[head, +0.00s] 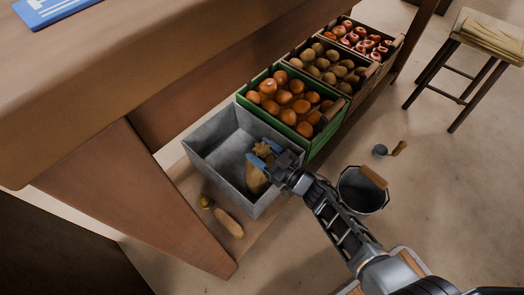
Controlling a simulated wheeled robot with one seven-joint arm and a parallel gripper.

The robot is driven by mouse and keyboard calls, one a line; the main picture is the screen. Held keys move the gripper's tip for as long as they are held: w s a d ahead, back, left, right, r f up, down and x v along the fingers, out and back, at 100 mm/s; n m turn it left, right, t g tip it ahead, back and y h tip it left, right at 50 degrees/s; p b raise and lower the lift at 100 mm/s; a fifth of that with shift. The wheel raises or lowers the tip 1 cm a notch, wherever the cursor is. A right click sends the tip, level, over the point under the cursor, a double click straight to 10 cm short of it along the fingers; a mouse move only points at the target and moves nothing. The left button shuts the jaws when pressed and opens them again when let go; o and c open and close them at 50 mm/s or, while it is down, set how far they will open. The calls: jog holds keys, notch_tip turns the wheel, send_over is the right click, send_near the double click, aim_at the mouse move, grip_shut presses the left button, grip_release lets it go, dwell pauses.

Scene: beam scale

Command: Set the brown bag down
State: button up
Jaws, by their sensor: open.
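The brown bag (256,180) is a small tan sack inside the grey metal bin (203,127), near the bin's right wall. It looks upright and is partly hidden by my gripper. My gripper (262,156) reaches over the bin's right rim from the lower right. Its blue-tipped fingers are open at the top of the bag. I cannot tell whether they touch it, or whether the bag rests fully on the bin floor.
A green crate of orange fruit (313,150) stands against the bin, with crates of brown and red produce beyond. A bucket (362,190) stands right of my arm. A wooden table (120,75) overhangs at left. A stool (487,45) stands at upper right.

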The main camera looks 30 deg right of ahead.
jog(key=p+v, duration=0.3)
jog(key=v, duration=0.9)
jog(key=shift+s, duration=0.15)
jog(key=s+a+r+m+g+h, duration=0.1)
jog(key=s+a+r+h, duration=0.1)
jog(key=s+r, duration=1.1)
jog(key=s+a+r+m+g+h, duration=0.1)
jog(key=s+a+r+m+h, duration=0.1)
jog(key=s+r, duration=1.1)
notch_tip(320, 180, up, 5)
jog(key=shift+s+a+m+h, duration=0.25)
jog(key=shift+m+h, duration=0.05)
jog(key=shift+h, duration=0.5)
